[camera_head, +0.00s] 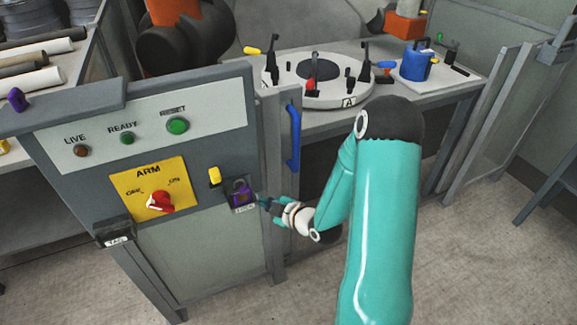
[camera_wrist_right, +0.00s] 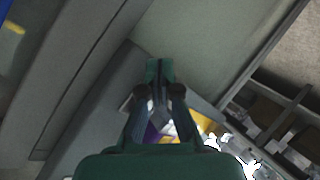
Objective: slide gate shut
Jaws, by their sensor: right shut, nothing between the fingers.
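The gate's grey upright (camera_head: 273,150) stands beside the control panel and carries a vertical blue handle (camera_head: 293,138). An opening lies to its right, with the round table fixture showing through it. My right gripper (camera_head: 265,203) is shut and empty, just right of the purple padlock (camera_head: 241,192) on the panel and below the blue handle. I cannot tell whether it touches the padlock. In the right wrist view the closed fingertips (camera_wrist_right: 160,72) point over grey surfaces, with a purple part (camera_wrist_right: 151,133) partly hidden behind the fingers. My left gripper is not in view.
The control panel (camera_head: 210,145) has several lights, a red ARM knob (camera_head: 160,201) on a yellow plate (camera_head: 148,188) and a yellow tab (camera_head: 214,176). A round white fixture (camera_head: 330,97) with clamps sits on the bench behind.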

